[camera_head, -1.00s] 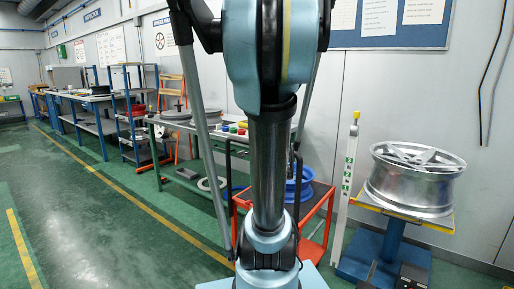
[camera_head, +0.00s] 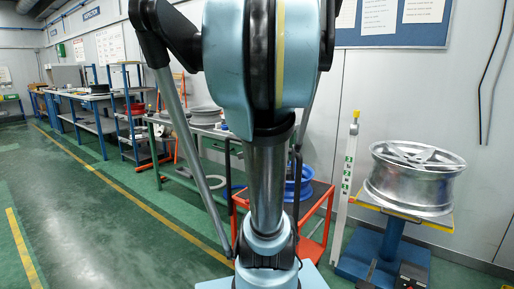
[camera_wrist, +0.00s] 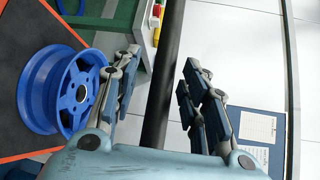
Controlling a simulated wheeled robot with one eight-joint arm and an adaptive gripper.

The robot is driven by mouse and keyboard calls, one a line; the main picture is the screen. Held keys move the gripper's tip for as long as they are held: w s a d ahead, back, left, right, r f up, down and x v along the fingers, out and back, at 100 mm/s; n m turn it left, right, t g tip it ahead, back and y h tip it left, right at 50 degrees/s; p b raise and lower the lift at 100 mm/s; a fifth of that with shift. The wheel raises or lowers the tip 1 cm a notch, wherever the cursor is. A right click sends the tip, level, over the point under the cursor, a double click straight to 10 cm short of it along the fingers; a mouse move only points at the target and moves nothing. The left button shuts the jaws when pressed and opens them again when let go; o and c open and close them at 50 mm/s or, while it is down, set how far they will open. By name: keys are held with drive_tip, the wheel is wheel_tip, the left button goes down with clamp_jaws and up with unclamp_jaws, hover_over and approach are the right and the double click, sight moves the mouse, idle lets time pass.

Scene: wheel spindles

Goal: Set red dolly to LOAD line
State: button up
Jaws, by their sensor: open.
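The red dolly (camera_head: 325,214) has an orange-red frame and a dark deck. It stands at the middle right in the head view, partly hidden by my arm. Its orange edge (camera_wrist: 52,20) and dark deck also show in the wrist view. A blue wheel (camera_wrist: 38,92) lies on it, seen also in the head view (camera_head: 306,184). My gripper (camera_wrist: 161,65) is open. A dark bar (camera_wrist: 168,60), apparently the dolly's handle, runs between its fingers in the wrist view; I cannot tell whether they touch it. My arm hides the gripper in the head view. I cannot make out a LOAD line.
A silver wheel (camera_head: 415,182) sits on a blue stand (camera_head: 385,255) at right, beside a white post with green marks (camera_head: 346,185). Open floor with yellow lines (camera_head: 110,190) lies at left.

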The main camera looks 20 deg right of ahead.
drive_tip(key=shift+s+a+r, duration=0.15)
drive_tip(key=shift+s+a, duration=0.05)
drive_tip(key=shift+s, duration=0.95)
drive_tip(key=shift+s+a+r, duration=0.1)
drive_tip(key=shift+s+a, duration=0.05)
drive_tip(key=shift+s, duration=0.95)
drive_tip(key=shift+s, duration=0.1)
